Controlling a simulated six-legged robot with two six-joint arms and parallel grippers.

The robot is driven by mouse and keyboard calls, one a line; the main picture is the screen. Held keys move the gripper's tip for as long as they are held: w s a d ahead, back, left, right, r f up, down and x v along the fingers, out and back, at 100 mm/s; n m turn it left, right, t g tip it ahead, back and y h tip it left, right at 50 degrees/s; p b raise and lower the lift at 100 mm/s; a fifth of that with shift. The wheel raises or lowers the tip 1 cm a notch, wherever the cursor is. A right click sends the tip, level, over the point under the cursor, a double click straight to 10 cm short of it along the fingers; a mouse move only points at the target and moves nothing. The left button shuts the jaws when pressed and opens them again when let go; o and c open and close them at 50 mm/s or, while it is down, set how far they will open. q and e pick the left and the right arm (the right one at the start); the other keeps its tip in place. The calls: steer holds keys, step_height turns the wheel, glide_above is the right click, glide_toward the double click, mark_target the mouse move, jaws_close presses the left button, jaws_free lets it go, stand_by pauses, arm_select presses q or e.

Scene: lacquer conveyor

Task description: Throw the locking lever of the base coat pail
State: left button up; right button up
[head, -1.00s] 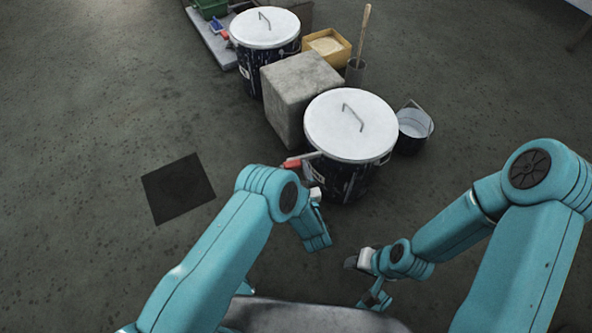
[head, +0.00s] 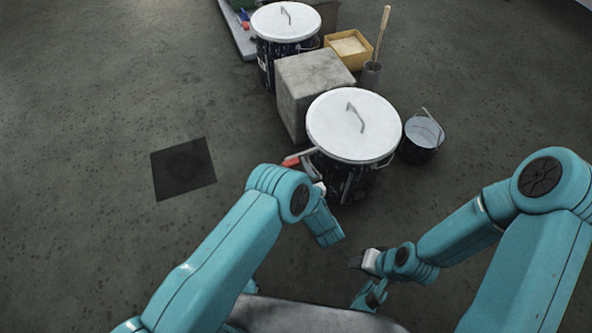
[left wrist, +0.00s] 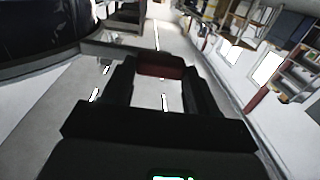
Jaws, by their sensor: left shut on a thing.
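The nearer dark pail (head: 345,186) has a white lid (head: 340,135) with a wire handle on top. A locking lever with a red grip (head: 291,162) sticks out from its left side just below the lid. In the left wrist view the red grip (left wrist: 162,66) lies between the fingers of my left gripper (left wrist: 160,72), which is shut on it. A grey bar runs from the grip towards the dark pail side. In the head view my left arm hides those fingers. My right gripper (head: 362,260) is low in front of the pail, away from it; its finger opening is unclear.
A grey block (head: 305,95) stands between the near pail and a second lidded pail (head: 280,50). A yellow box (head: 348,50), a holder with a wooden stick (head: 371,73) and a small bucket (head: 422,137) stand behind and right. The left floor is open, with a dark square (head: 183,169).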

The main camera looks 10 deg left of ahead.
arm_select(q)
steer(key=shift+d+r+n+y, duration=0.15)
steer(key=shift+d+n+y, duration=0.15)
steer(key=shift+y, duration=0.1)
stand_by(0.4)
steer(key=o, duration=1.4)
steer(key=shift+o, duration=0.6)
steer(key=shift+s+a, duration=0.1)
steer(key=shift+s, duration=0.1)
